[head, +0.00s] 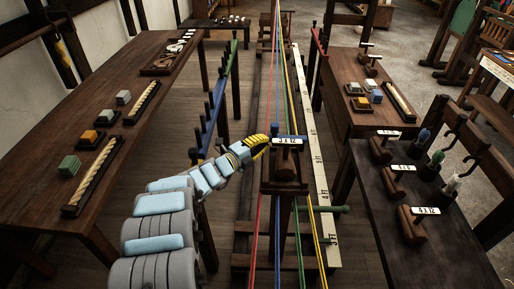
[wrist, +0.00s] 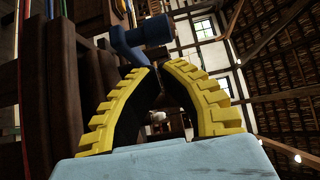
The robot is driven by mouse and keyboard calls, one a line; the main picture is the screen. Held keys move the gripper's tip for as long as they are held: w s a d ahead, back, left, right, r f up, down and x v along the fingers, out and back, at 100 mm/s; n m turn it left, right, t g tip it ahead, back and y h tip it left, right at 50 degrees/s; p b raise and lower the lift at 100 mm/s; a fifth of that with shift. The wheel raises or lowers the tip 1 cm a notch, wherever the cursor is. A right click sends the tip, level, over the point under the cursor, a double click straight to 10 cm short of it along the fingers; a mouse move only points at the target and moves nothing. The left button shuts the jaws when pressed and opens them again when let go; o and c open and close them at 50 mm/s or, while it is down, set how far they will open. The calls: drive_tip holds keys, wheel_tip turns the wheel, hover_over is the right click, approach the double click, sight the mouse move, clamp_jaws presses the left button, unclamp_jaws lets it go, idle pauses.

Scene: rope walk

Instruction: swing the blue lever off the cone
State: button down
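The blue lever (wrist: 156,31) shows in the wrist view, with a thick round end and a bent arm, just past my fingertips. In the head view, a small blue part of the lever (head: 275,129) shows at the left of the labelled wooden block (head: 287,163) on the central stand. My gripper (head: 263,138) has yellow ridged fingers, close to the lever's left side. In the wrist view, my gripper's (wrist: 160,68) curved fingers come nearly together at the tips, with nothing seen between them. I cannot tell whether they touch the lever. The cone cannot be made out.
Red, blue, green and yellow strands (head: 283,85) run along the central track past the stand. A blue and green peg rail (head: 213,110) stands close at the left. Tables with blocks and rope pieces stand at the left (head: 130,62) and right (head: 340,65).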

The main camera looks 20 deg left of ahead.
drive_tip(key=shift+b+x, duration=0.55)
drive_tip(key=shift+x, duration=1.75)
drive_tip(key=shift+a+f, duration=0.1)
